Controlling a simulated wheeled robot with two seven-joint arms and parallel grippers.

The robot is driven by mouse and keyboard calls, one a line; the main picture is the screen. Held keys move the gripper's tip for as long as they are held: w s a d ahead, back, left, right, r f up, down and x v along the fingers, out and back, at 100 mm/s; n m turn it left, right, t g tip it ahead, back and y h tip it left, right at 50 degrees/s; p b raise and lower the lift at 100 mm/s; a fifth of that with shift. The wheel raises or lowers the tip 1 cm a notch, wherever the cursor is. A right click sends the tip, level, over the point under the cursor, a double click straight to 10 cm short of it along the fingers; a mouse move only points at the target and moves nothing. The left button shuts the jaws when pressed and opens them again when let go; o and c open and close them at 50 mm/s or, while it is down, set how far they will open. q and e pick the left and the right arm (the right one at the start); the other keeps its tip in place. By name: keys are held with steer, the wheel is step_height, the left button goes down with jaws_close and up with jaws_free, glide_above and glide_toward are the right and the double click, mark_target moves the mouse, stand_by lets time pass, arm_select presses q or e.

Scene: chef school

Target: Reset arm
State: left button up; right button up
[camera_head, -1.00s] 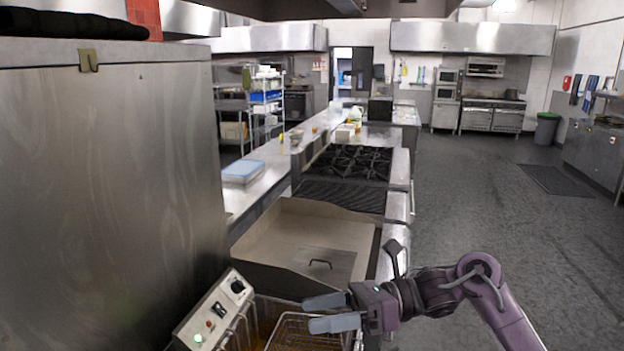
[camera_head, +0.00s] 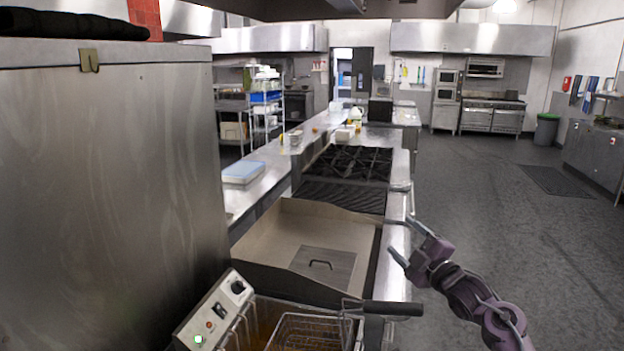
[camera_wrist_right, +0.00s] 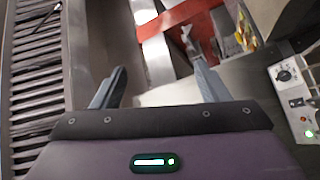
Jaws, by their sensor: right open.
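My right gripper (camera_head: 402,240) is open and empty above the right edge of the counter, in the lower right of the head view. Its two fingers point up and left, apart from each other. In the right wrist view my open right gripper (camera_wrist_right: 157,85) also shows, with nothing between its fingers. A fryer basket (camera_head: 312,331) sits in the fryer at the bottom of the head view, and its dark handle (camera_head: 393,308) points right, below my gripper and apart from it. My left gripper is not in view.
The fryer control box (camera_head: 215,311) stands left of the basket. A flat griddle (camera_head: 290,240) with raised sides lies behind it, then a black burner range (camera_head: 352,162). A tall steel cabinet (camera_head: 110,200) blocks the left. The floor (camera_head: 480,210) on the right is clear.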

steer(key=w+d+f+m+t+h, duration=0.1)
steer(key=w+d+f+m+h, duration=0.1)
steer(key=d+m+h, duration=0.95)
steer(key=s+a+f+m+g+y+b, duration=0.1)
steer(key=s+f+g+b, duration=0.3)
steer(key=f, duration=1.3)
steer(key=s+a+f+m+g+y+b, duration=0.1)
steer(key=s+f+m+b, duration=0.35)
steer(key=f, duration=1.25)
steer(key=s+a+f+n+g+y+b, duration=0.1)
steer(key=s+f+g+b, duration=0.15)
steer(key=s+f, duration=0.95)
steer(key=s+a+f+g+b, duration=0.1)
steer(key=s+f+g+b, duration=0.1)
steer(key=s+f, duration=0.6)
steer(key=s+a+f+g+b, duration=0.1)
steer(key=s+f, duration=0.2)
steer(key=f, duration=0.8)
steer(key=s+a+f+g+b, duration=0.1)
steer(key=s+f+g+b, duration=0.1)
steer(key=s+f, duration=0.6)
steer(key=s+a+f+g+b, duration=0.2)
steer(key=s+f, duration=0.6)
steer(key=s, duration=0.5)
steer(key=s+a+f+g+b, duration=0.2)
steer(key=s+f, duration=0.6)
steer(key=s, duration=0.5)
steer(key=shift+s+g+b, duration=0.4)
steer(key=shift+g+b, duration=0.15)
